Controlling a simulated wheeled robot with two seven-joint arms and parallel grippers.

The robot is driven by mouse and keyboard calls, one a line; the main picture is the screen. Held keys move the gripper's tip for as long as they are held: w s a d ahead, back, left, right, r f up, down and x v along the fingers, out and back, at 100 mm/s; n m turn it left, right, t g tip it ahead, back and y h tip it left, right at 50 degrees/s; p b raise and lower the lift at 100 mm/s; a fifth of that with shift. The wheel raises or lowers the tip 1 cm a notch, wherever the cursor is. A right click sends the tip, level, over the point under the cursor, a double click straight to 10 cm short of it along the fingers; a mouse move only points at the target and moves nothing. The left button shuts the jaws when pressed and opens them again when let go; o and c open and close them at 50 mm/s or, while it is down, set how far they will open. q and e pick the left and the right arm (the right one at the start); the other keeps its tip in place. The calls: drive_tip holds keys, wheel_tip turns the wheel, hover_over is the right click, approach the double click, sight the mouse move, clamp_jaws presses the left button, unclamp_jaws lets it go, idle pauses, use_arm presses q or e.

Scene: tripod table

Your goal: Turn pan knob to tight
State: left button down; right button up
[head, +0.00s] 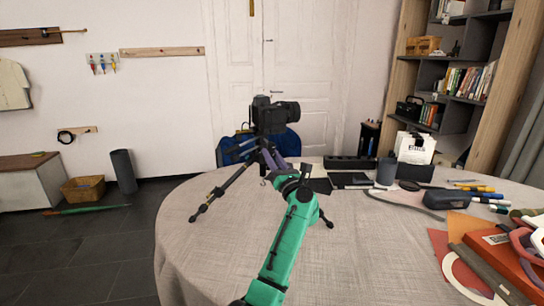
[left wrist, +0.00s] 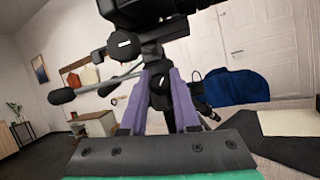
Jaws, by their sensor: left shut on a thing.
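A black camera (head: 270,115) sits on top of a dark tripod (head: 222,190) standing on the round table. My left gripper (head: 270,158), on the green arm, reaches up to the tripod just below the camera. In the left wrist view the purple fingers of my left gripper (left wrist: 160,76) are shut on a small dark knob (left wrist: 159,92) under the tripod head. The fingers hide part of the knob, and no tight mark is readable. A round black part (left wrist: 122,46) and a handle (left wrist: 62,96) stick out to the left of the head. My right gripper is not in view.
The pale cloth-covered table (head: 195,255) is clear at front left. A grey cup (head: 387,171), a white bag (head: 415,147), a dark case (head: 447,198), markers and craft things crowd its right side. A blue chair back (head: 284,141) stands behind the tripod.

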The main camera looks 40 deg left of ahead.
use_arm(q)
drive_tip(key=shift+r+m+t+h+p, duration=0.3)
drive_tip(key=shift+m+p, duration=0.5)
drive_tip(key=shift+p, duration=0.3)
drive_tip(key=shift+f, duration=0.35)
drive_tip(key=c, duration=0.6)
unclamp_jaws()
drive_tip(key=shift+c, duration=0.2)
drive_tip(key=b+v, duration=0.2)
drive_tip(key=v, duration=1.2)
drive_tip(key=shift+d+f, duration=0.2)
drive_tip(key=shift+f, duration=0.05)
drive_tip(key=shift+s, duration=0.15)
